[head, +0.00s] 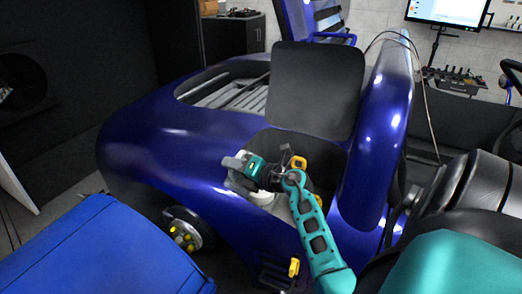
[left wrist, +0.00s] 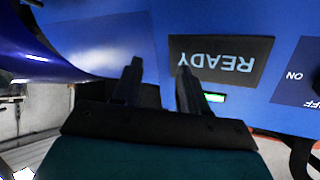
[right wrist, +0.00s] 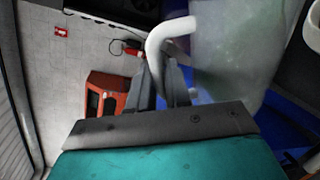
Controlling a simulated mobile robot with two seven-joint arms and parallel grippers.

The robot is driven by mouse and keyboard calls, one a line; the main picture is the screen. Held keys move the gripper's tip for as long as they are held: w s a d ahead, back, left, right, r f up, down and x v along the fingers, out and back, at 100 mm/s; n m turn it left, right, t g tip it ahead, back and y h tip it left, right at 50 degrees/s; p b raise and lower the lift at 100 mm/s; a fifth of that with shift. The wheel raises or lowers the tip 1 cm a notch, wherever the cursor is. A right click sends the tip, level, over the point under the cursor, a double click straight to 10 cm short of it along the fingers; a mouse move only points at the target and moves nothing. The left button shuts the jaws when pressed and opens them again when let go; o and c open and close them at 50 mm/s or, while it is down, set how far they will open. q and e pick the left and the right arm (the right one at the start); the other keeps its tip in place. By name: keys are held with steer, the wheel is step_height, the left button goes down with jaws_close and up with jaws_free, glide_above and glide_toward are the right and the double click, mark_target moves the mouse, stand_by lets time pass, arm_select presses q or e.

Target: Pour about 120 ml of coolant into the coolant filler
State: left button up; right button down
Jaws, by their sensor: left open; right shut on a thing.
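My right gripper (right wrist: 160,85) is shut on the white handle (right wrist: 172,35) of a translucent pale jug (right wrist: 235,50), seen in the right wrist view. The jug's liquid level cannot be made out. In the head view my right gripper (head: 250,167) is over the open bay of the blue car, beside pale shapes whose outlines are unclear. Yellow-orange parts (head: 299,162) show in the bay. The coolant filler cannot be told apart there. My left gripper (left wrist: 158,85) is open and empty, in front of a blue panel in the left wrist view.
The car's blue bodywork (head: 150,135) surrounds the bay, and a dark raised panel (head: 315,92) stands behind it. A blue cabinet (head: 100,250) fills the lower left. The left wrist view shows a READY display (left wrist: 220,60). A red device (right wrist: 105,97) shows in the right wrist view.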

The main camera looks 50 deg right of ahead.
mark_target(241, 155)
steer(key=shift+d+f+m, duration=0.2)
steer(key=shift+d+m, duration=0.1)
steer(key=shift+w+d+m, duration=0.1)
steer(key=shift+d+m, duration=0.25)
steer(key=shift+m, duration=0.05)
stand_by(1.1)
steer(key=shift+d+m+y, duration=0.3)
stand_by(0.6)
steer(key=shift+w+d+r, duration=0.15)
steer(key=shift+d+r, duration=0.1)
steer(key=shift+d, duration=0.05)
steer(key=shift+d+r+m+y+p, duration=0.4)
steer(key=shift+m+p, duration=0.3)
steer(key=shift+p, duration=0.35)
steer(key=shift+w, duration=0.1)
